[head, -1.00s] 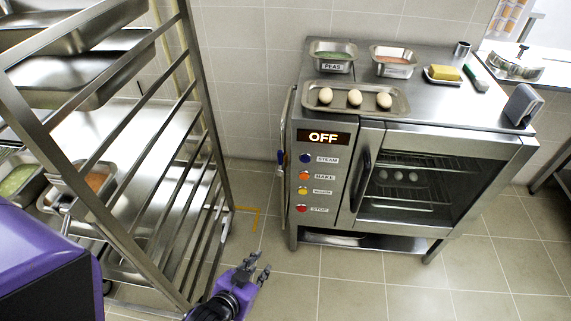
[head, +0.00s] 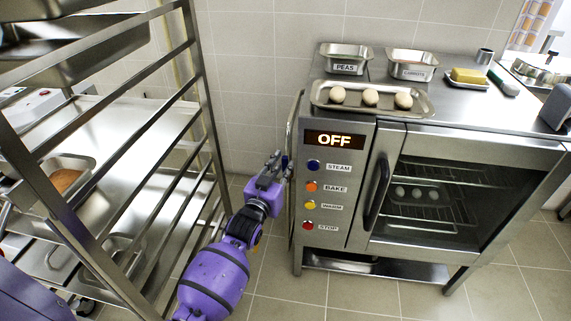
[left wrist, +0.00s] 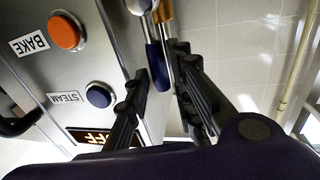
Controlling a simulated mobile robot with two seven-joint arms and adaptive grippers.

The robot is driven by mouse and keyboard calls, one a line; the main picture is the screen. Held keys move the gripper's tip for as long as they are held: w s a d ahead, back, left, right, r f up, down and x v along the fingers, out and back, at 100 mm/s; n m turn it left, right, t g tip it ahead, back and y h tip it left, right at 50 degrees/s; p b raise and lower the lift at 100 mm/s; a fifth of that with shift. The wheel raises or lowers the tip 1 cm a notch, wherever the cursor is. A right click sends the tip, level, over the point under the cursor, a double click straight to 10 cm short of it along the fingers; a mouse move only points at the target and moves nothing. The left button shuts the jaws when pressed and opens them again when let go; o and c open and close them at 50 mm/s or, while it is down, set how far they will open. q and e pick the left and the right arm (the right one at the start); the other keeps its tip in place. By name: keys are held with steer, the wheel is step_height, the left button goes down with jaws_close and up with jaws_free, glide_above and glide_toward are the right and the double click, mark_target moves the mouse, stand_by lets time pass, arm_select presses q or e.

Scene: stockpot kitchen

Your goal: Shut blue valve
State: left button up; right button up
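The blue valve's lever (left wrist: 154,62) hangs on piping at the left side of the oven and shows close up in the left wrist view. In the head view only a small dark blue bit of it shows beside my gripper. My left gripper (head: 273,165) is at the oven's left front edge, level with the STEAM button. In the left wrist view its two fingers (left wrist: 160,72) are apart, with the blue lever's end between or just beyond their tips. I cannot tell whether they touch it. My right gripper is not in view.
The oven (head: 345,225) has an OFF display and several coloured buttons; the blue STEAM button (left wrist: 98,95) is close to my left gripper. A metal rack (head: 212,130) with trays stands to the left, leaving a narrow gap. A copper-coloured pipe part (left wrist: 164,12) is beside the lever.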

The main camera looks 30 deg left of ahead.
arm_select(q)
steer(key=shift+w+a, duration=0.1)
steer(key=shift+w, duration=1.1)
jaws_close()
